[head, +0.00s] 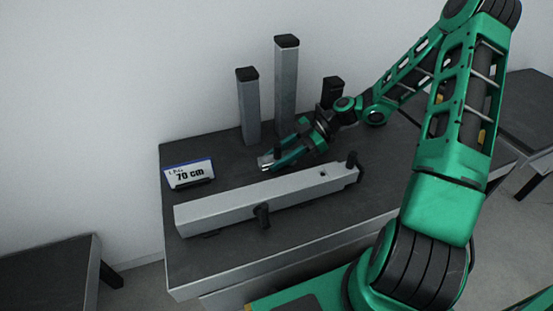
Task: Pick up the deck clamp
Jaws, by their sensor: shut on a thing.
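My gripper (279,160) reaches down-left over the table, behind the long pale beam. Its green fingers are shut on a small pale metal piece (265,162), which shows at the fingertips. This piece appears to be the deck clamp, but the fingers hide most of it. A dark upright part shows by the fingers, and I cannot tell whether it belongs to the held piece. The held piece is at or just above the tabletop; I cannot tell whether it touches.
The dark table (225,262) carries a long pale beam (265,197) with black knobs in front of my gripper. Two grey posts with black caps (249,108) (286,85) stand behind it. A black-capped block (332,90) stands behind my wrist.

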